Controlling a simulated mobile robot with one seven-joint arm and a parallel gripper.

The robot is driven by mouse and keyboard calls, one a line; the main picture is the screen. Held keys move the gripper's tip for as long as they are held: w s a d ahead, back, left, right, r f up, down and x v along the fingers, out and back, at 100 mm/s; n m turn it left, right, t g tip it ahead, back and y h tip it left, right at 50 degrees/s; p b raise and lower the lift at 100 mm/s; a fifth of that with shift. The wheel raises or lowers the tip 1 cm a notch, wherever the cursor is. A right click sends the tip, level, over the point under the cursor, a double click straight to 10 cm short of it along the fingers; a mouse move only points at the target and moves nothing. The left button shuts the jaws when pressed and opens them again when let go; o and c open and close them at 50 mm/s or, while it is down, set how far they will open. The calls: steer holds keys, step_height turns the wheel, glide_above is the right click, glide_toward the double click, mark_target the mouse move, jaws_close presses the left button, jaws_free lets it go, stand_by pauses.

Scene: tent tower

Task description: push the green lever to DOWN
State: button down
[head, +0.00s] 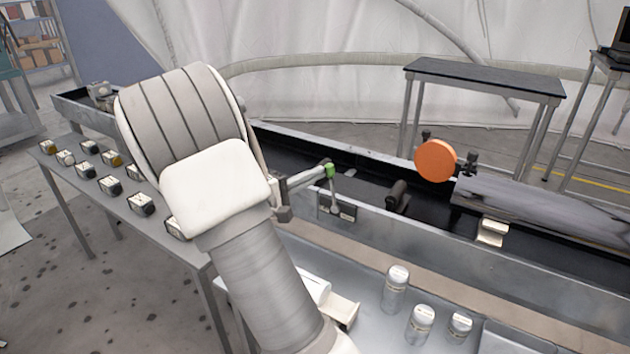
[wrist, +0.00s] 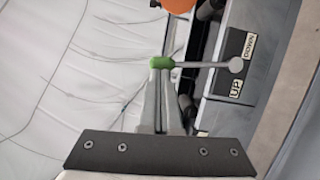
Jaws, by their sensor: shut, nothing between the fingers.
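The lever's green knob (head: 330,170) is at the centre of the head view, atop a thin grey rod rising from a dark label plate (head: 337,207) on the metal trough's side. In the wrist view the green knob (wrist: 162,62) is at the left end of the rod (wrist: 203,65), whose round pivot (wrist: 236,65) lies between the DOWN label (wrist: 249,47) and the UP label (wrist: 238,88). My gripper (head: 318,174) is shut and empty, its tips right at the knob. In the wrist view the gripper tips (wrist: 158,74) overlap the knob's lower edge; contact is unclear.
An orange disc (head: 435,160) stands on the trough (head: 370,227) right of the lever. White canisters (head: 396,285) stand on the bench in front. A table at left (head: 110,208) holds several small boxes. My arm hides part of the trough.

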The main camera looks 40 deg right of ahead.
steer(key=s+d+m+y+b, duration=0.1)
steer(key=s+d+m+b, duration=0.2)
steer(key=s+b, duration=0.4)
steer(key=shift+s+d+m+b, duration=0.2)
steer(key=shift+m+b, duration=0.3)
steer(key=shift+b, duration=0.6)
steer(key=shift+f, duration=0.1)
steer(key=shift+a, duration=0.1)
steer(key=a+r+p, duration=0.3)
steer(key=a+r, duration=0.1)
steer(key=a, duration=0.8)
steer(key=shift+w+a, duration=0.3)
steer(key=shift+a, duration=0.1)
